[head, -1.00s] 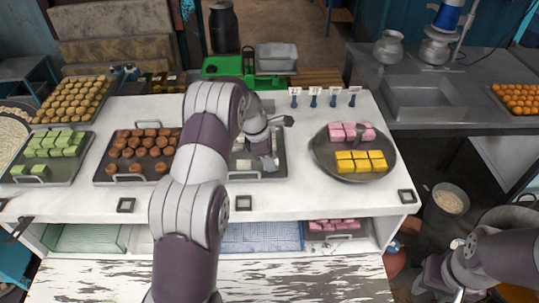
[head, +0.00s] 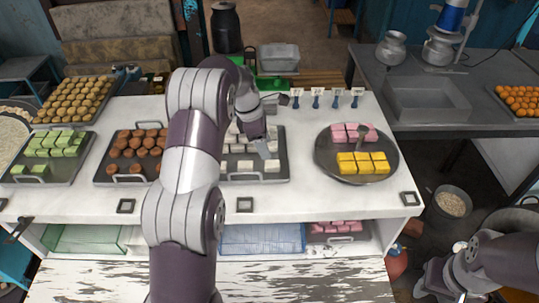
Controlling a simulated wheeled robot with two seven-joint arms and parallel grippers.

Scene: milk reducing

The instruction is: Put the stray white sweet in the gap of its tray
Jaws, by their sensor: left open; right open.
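A metal tray (head: 284,172) of white sweets sits at the middle of the white counter. Several white sweets stand in it, and my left arm hides its left part. One white sweet (head: 272,165) stands in the front row, at the right; I cannot tell which sweet is the stray one.
A tray of brown sweets (head: 127,152) and a tray of green sweets (head: 60,140) stand to the left. A round pan (head: 330,168) with pink and yellow sweets stands to the right. Small signs on blue stands (head: 316,99) line the back edge. The counter's front strip is mostly clear.

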